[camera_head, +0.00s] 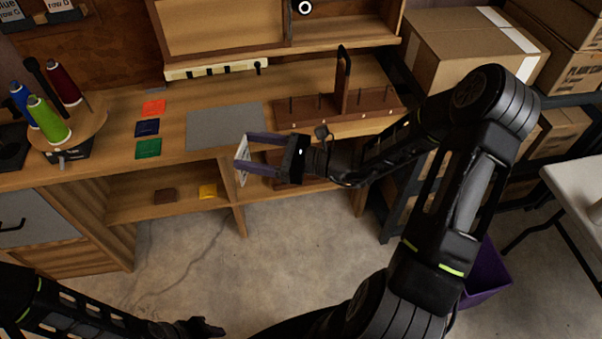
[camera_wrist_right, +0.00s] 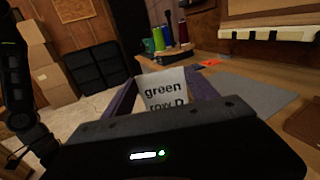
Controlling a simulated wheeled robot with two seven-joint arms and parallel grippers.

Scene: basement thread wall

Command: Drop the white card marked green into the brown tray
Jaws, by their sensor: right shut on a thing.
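The white card (camera_head: 243,160) is held between the purple fingers of my right gripper (camera_head: 250,155), in front of the workbench edge. In the right wrist view the card (camera_wrist_right: 166,90) faces the camera and reads "green row D". A brown wooden holder with upright pegs (camera_head: 291,117) stands on the bench, behind and right of the card. I cannot tell whether it is the brown tray; another brown piece on the shelf below is partly hidden by my right gripper. My left gripper (camera_head: 203,328) is low at the bottom edge, dark, its jaws unclear.
The bench holds a grey mat (camera_head: 224,127), orange, navy and green squares (camera_head: 148,148), and thread spools (camera_head: 48,120) on a round stand. Cardboard boxes (camera_head: 455,50) stand right. The floor ahead is clear.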

